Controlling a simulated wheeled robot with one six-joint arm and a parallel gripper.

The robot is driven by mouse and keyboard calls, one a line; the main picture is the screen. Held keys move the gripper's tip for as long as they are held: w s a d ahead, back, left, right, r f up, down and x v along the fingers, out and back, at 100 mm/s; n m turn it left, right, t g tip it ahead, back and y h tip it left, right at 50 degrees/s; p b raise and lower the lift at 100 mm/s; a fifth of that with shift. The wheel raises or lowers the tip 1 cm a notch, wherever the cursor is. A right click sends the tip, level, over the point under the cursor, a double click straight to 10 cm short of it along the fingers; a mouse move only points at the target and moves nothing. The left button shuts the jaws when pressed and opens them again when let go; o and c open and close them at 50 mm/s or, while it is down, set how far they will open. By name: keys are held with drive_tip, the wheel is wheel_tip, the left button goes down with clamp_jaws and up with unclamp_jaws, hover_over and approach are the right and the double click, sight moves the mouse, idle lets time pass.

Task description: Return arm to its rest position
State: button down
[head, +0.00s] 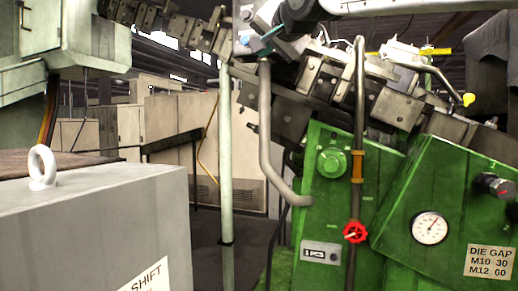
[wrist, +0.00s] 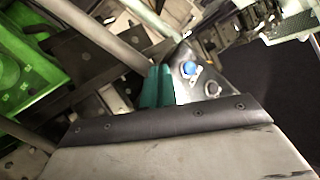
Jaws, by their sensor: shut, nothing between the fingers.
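My gripper (head: 266,39) shows at the top middle of the head view, at the end of my arm, which comes in from the upper right. It hangs in front of the machine's upper metalwork; I cannot tell the distance between them. In the wrist view its two teal fingers (wrist: 157,87) stand side by side, closed, with nothing visible held between them. Most of my arm is outside the head view.
A green machine (head: 312,232) with a gauge (head: 429,228), a red valve handle (head: 355,232) and pipes stands at right. A grey block (head: 95,225) with a lifting eye (head: 42,167) is at left. A blue button (wrist: 190,68) shows beyond the fingers.

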drive_tip(key=s+d+f+n+g+h, duration=0.1)
drive_tip(key=s+d+f+g+h, duration=0.2)
drive_tip(key=f, duration=0.6)
drive_tip(key=s+d+f+n+g, duration=0.2)
drive_tip(key=s+d+f, duration=0.25)
drive_tip(key=f, duration=0.55)
drive_tip(key=s+d+f+n+g+h, duration=0.1)
drive_tip(key=s+d+f+g+h, duration=0.25)
drive_tip(key=f, duration=0.55)
drive_tip(key=s+d+f+g, duration=0.2)
drive_tip(key=s+d+f, duration=0.5)
drive_tip(key=s+f, duration=0.3)
drive_tip(key=s+d+f+g, duration=0.3)
drive_tip(key=s+d+f, duration=0.4)
drive_tip(key=s+f, duration=0.4)
drive_tip(key=s, duration=0.3)
drive_tip(key=shift+d+m+g, duration=0.15)
drive_tip(key=shift+m+g, duration=0.15)
drive_tip(key=shift+g, duration=0.05)
